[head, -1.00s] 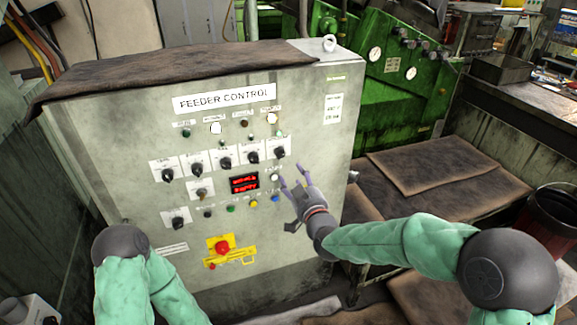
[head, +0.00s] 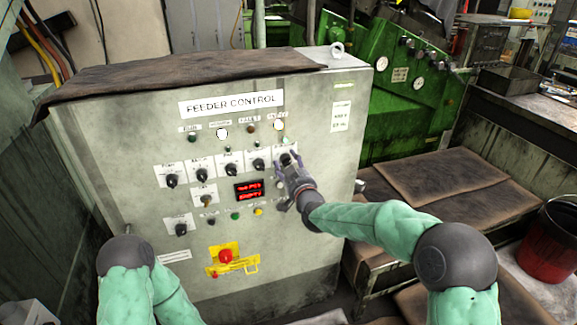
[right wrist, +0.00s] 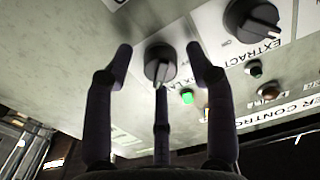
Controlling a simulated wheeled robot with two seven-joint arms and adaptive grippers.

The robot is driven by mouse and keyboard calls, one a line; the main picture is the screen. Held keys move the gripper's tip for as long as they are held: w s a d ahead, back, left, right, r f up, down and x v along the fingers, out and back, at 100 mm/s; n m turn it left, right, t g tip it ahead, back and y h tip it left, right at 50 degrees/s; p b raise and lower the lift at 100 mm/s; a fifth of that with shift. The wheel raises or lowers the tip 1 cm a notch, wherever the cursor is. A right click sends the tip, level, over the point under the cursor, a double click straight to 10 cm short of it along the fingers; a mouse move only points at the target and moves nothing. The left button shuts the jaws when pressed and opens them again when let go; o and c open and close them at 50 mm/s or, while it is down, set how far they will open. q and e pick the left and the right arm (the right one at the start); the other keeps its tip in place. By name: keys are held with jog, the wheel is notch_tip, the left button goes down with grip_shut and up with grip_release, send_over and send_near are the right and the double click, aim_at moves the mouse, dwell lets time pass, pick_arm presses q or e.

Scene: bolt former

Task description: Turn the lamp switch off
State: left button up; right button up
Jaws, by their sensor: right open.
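The right wrist view also shows the gripper (right wrist: 163,60) with gaps to the knob; contact is not visible. My left gripper is out of view; only its arm shows.
The grey feeder control cabinet (head: 110,120) has a neighbouring "EXTRACT" knob (right wrist: 254,20), a green lamp (right wrist: 187,97), a red display (head: 249,190) and a red stop button (head: 226,257). A brown cloth (head: 170,75) covers its top. A padded bench (head: 440,180) stands at right.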

grip_shut()
jog(key=shift+n, duration=0.4)
jog(key=n, duration=0.7)
jog(key=shift+n, duration=0.3)
jog(key=n, duration=0.4)
jog(key=shift+p, duration=0.35)
jog(key=n+p, duration=0.1)
jog(key=n, duration=0.4)
jog(key=shift+n, duration=0.4)
